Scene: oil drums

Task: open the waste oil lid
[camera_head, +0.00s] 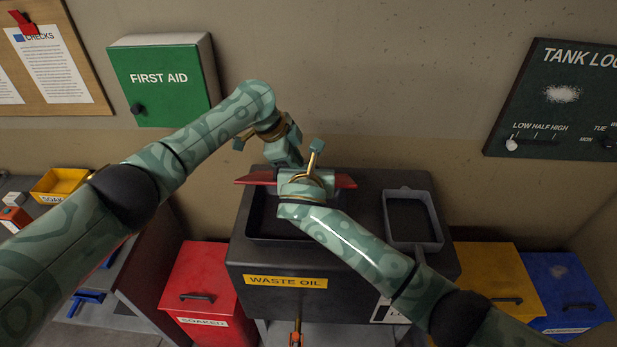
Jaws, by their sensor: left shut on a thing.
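The waste oil tank (242,255) is a black box with a yellow WASTE OIL label (289,282) on its front. Its red lid (345,181) shows as a thin strip on both sides of my grippers, seemingly tilted up behind a dark recess (268,222) in the tank top. My arms hide the lid's middle, so its exact angle is unclear. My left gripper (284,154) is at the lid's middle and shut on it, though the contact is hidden. My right gripper (305,178) is just in front of the lid; its fingertips are hidden by its wrist.
A grey-rimmed tray (412,220) sits on the tank's right side. A red SOAKED bin (200,285), a yellow bin (490,275) and a blue bin (570,290) flank the tank. A green first aid box (165,85) hangs on the wall behind.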

